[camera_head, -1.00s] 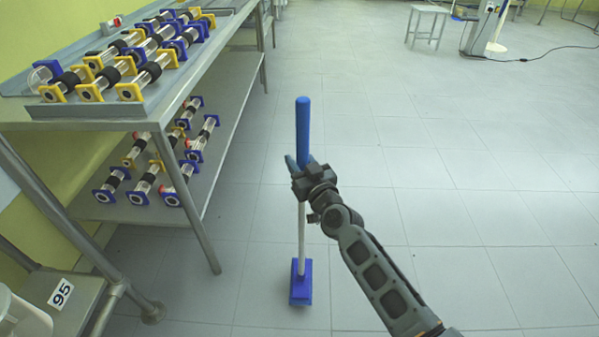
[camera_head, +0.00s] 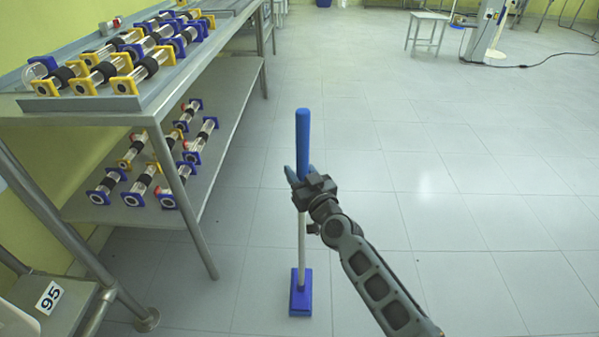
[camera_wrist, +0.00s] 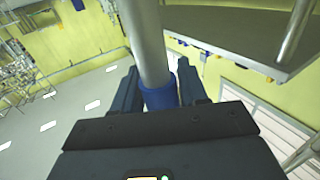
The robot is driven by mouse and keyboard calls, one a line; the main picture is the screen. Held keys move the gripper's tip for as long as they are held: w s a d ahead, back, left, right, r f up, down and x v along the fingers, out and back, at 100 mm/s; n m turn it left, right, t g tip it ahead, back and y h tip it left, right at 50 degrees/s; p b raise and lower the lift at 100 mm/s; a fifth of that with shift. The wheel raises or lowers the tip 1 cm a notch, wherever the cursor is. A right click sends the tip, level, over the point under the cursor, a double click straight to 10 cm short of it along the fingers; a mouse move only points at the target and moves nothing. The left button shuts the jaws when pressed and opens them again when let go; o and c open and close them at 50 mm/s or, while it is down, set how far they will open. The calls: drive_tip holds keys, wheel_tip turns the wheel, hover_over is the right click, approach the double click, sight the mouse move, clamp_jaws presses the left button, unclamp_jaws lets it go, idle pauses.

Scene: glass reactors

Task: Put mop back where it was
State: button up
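The mop (camera_head: 302,140) has a blue handle grip, a pale pole and a blue rectangular head (camera_head: 301,296). It stands upright in the head view, with its head low over the grey floor; I cannot tell whether it touches. My gripper (camera_head: 298,178) is closed around the mop at the lower end of the blue grip. In the wrist view the mop pole (camera_wrist: 148,45) and its blue part (camera_wrist: 160,94) lie between the two dark fingers of my gripper (camera_wrist: 158,92).
A metal two-level table (camera_head: 160,112) stands at left with several glass reactors (camera_head: 140,70) on both levels. Its front leg (camera_head: 190,215) is left of the mop. A low bench marked 95 (camera_head: 62,300) is at lower left. A stool (camera_head: 427,32) stands far back. The floor at right is clear.

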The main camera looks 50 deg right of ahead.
drive_tip(key=o, duration=0.3)
drive_tip(key=shift+o, duration=0.2)
drive_tip(key=shift+r, duration=0.2)
drive_tip(key=s+a+r+n+y, duration=0.1)
drive_tip(key=s+a, duration=0.5)
drive_tip(key=s, duration=0.3)
drive_tip(key=s+a+n+y+p, duration=0.1)
drive_tip(key=s+a+y, duration=0.1)
drive_tip(key=s+a, duration=0.5)
drive_tip(key=s+a+r+n+y, duration=0.1)
drive_tip(key=s+a, duration=0.3)
drive_tip(key=s, duration=0.7)
drive_tip(key=s+a+r+n+y, duration=0.1)
drive_tip(key=s+a+r, duration=0.2)
drive_tip(key=s+r, duration=0.1)
drive_tip(key=s+a+r+n+g+y, duration=0.1)
drive_tip(key=s+a+r+y, duration=0.1)
drive_tip(key=s+r, duration=0.3)
drive_tip(key=s+a, duration=0.1)
drive_tip(key=s, duration=0.1)
drive_tip(key=shift+s+a+g+y, duration=0.3)
drive_tip(key=shift+a, duration=0.1)
drive_tip(key=shift+r, duration=0.1)
